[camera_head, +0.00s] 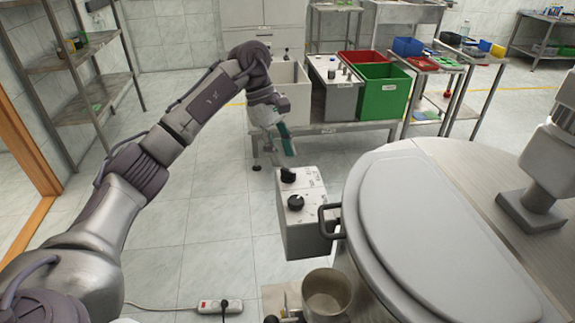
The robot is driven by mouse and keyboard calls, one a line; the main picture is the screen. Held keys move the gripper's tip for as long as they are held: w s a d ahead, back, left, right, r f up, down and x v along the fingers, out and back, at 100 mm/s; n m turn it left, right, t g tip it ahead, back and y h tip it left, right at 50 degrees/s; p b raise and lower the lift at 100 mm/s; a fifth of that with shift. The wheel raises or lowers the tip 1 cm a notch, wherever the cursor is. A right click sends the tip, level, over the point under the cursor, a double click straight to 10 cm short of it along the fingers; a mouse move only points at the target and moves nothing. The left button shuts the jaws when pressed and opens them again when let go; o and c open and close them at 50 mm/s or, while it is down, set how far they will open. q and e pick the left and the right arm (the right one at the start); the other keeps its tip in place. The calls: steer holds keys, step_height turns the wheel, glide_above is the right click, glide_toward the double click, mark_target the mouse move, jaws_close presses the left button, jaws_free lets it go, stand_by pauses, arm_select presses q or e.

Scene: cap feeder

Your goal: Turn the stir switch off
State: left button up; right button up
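A grey control box (306,235) stands beside the large round metal feeder. Its top panel carries two black rotary knobs, a far knob (288,174) and a near knob (296,202). The panel labels are too small to read, so I cannot tell which knob is the stir switch. My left arm reaches in from the left, and my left gripper (287,147) hangs just above and behind the far knob, close to it. Whether it touches the knob, and how far its fingers are apart, cannot be made out. My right gripper is not in view.
The feeder's grey lid (430,225) has a black handle (325,221) beside the box. A metal pot (327,292) stands in front. Behind are a table with white, red and green bins (382,92). A power strip (220,306) lies on the floor, left of which is open.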

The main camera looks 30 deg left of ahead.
mark_target(288, 170)
arm_select(q)
steer(key=shift+x, duration=1.2)
steer(key=shift+s+d+f, duration=0.15)
steer(key=shift+f, duration=0.2)
steer(key=shift+d+f, duration=0.15)
steer(key=shift+f, duration=0.15)
steer(key=shift+c, duration=0.6)
steer(key=c, duration=0.5)
jaws_close()
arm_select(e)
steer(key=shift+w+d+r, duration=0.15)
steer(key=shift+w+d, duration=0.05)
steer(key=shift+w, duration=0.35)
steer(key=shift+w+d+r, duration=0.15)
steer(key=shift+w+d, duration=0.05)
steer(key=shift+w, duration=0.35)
